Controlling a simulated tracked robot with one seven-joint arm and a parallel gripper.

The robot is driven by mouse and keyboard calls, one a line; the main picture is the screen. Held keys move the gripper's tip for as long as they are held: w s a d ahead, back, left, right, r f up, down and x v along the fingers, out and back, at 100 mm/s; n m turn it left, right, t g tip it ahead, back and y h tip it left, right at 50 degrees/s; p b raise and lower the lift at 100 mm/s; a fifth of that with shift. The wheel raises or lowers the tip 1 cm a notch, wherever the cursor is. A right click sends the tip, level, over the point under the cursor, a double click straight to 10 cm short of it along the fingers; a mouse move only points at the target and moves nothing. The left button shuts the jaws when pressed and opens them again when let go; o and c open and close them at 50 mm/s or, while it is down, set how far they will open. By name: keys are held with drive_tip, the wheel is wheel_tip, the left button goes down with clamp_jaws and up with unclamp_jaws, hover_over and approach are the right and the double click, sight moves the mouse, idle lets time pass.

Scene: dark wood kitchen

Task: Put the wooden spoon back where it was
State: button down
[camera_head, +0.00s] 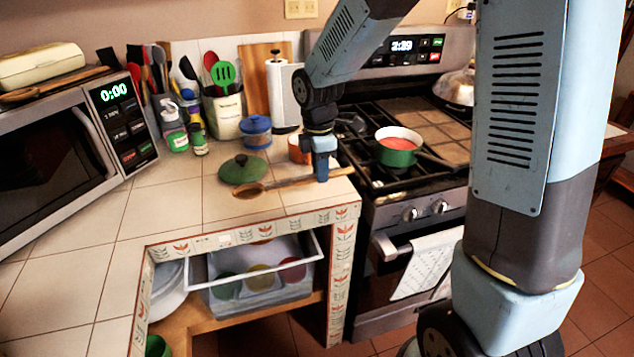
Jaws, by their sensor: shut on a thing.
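A wooden spoon (285,183) lies level just at or slightly above the tiled counter near its front right corner. Its bowl points left and its handle points right toward the stove. My gripper (322,176) reaches down from above and is shut on the spoon's handle. The fingertips are small here, and I cannot tell whether the spoon touches the counter. The bowl is in front of a green pot lid (243,169).
A green pot (397,146) with red contents stands on the stove (430,180). Behind the spoon are a blue jar (256,131), a utensil holder (225,116) and a paper towel roll (284,90). Another wooden spoon (55,84) lies on the microwave (50,150). The counter's left front is clear.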

sight(317, 193)
drive_tip(key=shift+w+a+f, duration=0.2)
drive_tip(key=shift+w+f, duration=0.25)
drive_tip(key=shift+f, duration=0.15)
drive_tip(key=shift+w+a+f, duration=0.2)
drive_tip(key=shift+w+f, duration=0.2)
drive_tip(key=shift+f, duration=1.75)
drive_tip(key=c, duration=1)
unclamp_jaws()
drive_tip(key=shift+r, duration=0.1)
wheel_tip(317, 193, up, 12)
drive_tip(key=shift+a, duration=0.15)
